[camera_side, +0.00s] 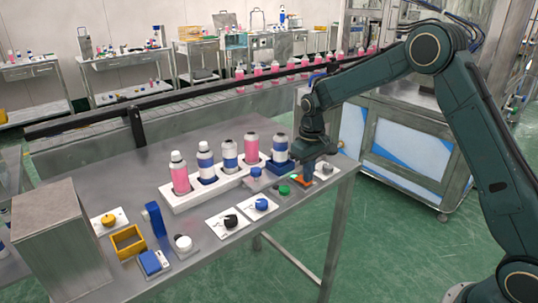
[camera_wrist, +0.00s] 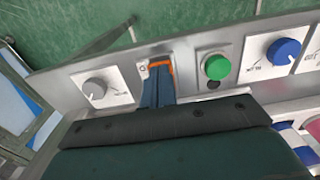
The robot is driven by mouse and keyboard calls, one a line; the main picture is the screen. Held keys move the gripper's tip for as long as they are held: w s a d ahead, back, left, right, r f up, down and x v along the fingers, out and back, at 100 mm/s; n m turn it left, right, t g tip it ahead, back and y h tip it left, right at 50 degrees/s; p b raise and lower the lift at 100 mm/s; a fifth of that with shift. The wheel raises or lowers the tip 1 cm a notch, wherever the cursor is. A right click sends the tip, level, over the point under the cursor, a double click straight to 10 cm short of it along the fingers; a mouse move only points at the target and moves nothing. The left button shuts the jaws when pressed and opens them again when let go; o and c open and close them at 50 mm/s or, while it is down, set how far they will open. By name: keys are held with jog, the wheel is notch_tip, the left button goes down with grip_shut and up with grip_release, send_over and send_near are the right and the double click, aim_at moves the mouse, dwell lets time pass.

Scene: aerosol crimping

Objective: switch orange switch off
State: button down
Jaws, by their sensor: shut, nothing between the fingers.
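The orange switch (camera_side: 296,178) is near the right end of the metal table, mostly hidden behind my gripper (camera_side: 307,178). In the wrist view, an orange edge of the switch (camera_wrist: 161,64) shows on its grey plate, just past the tips of my gripper (camera_wrist: 160,80). The blue fingers are together and empty, pointing down onto the switch. They cover most of it, so I cannot tell its position or whether the fingertips touch it.
A green button (camera_wrist: 216,67) and a blue knob (camera_wrist: 284,50) are to the right in the wrist view; a grey knob (camera_wrist: 95,88) is to the left. In the side view, a white tray (camera_side: 178,204) holds several bottles.

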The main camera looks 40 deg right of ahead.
jog(key=shift+f, duration=0.25)
jog(key=shift+r, duration=0.1)
dwell(0.3)
jog(key=shift+r, duration=2.75)
notch_tip(320, 180, up, 5)
